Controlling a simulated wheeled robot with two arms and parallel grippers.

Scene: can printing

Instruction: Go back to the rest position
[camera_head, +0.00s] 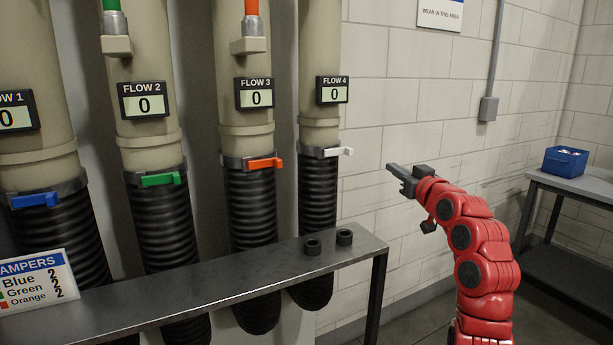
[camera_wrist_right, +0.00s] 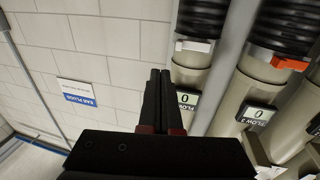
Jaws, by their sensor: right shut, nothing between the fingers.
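My right gripper (camera_head: 397,176) is at the end of the red arm in the head view, raised in the air to the right of the pipes and in front of the white block wall. Its dark fingers (camera_wrist_right: 159,100) are together and empty in the right wrist view. It touches nothing that I can see.
A metal shelf (camera_head: 200,285) with two black rings (camera_head: 312,246) runs before several pipes with flow displays (camera_head: 144,100) and coloured levers (camera_head: 266,163). A dampers sign (camera_head: 36,282) stands at left. A side table (camera_head: 580,186) with a blue bin (camera_head: 566,160) is at right.

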